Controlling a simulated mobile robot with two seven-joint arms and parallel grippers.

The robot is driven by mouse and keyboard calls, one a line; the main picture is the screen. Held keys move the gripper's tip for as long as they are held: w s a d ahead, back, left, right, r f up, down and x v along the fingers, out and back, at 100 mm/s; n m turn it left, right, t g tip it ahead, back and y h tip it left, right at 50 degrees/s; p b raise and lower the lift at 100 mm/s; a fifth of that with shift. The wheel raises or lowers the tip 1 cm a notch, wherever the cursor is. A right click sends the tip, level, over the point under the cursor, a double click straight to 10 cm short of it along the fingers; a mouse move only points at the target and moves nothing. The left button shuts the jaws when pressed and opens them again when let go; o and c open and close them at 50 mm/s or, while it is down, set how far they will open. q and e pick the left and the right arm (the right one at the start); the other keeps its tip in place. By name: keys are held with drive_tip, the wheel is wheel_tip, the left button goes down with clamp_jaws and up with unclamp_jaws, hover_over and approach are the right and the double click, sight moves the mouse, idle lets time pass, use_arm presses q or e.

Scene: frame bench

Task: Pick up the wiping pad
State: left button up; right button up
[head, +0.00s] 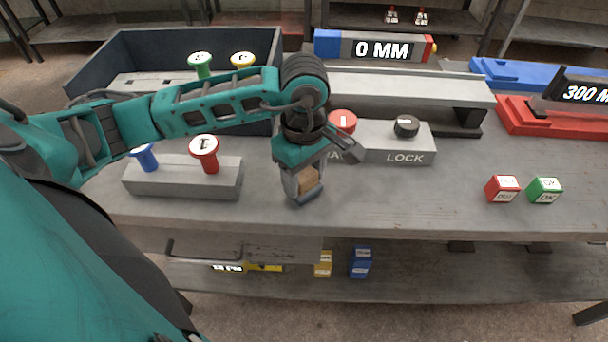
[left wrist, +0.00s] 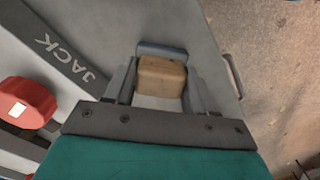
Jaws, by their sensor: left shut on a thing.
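The wiping pad (head: 308,184) has a tan block grip on a blue-grey base. It is between the fingers of my left gripper (head: 303,180), which is shut on it and points down near the front edge of the bench. In the left wrist view the tan block (left wrist: 162,77) sits between the two fingers, with the blue-grey base (left wrist: 161,50) showing beyond it. I cannot tell whether the base touches the bench top. My right gripper is not in view.
Behind the gripper is a grey block with a red knob (head: 342,122) and a black LOCK knob (head: 406,126). A peg block (head: 185,182) stands to the left, a dark bin (head: 100,65) behind. Red (head: 502,189) and green (head: 545,190) cubes lie right. The front middle-right bench is clear.

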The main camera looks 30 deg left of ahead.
sight(304, 173)
use_arm(q)
wheel_tip(304, 173, up, 20)
drive_tip(key=p, duration=0.2)
drive_tip(key=shift+f, duration=0.1)
drive_tip(key=o, duration=0.7)
drive_tip(key=shift+c, duration=0.2)
drive_tip(key=c, duration=0.4)
drive_tip(key=shift+c, duration=0.2)
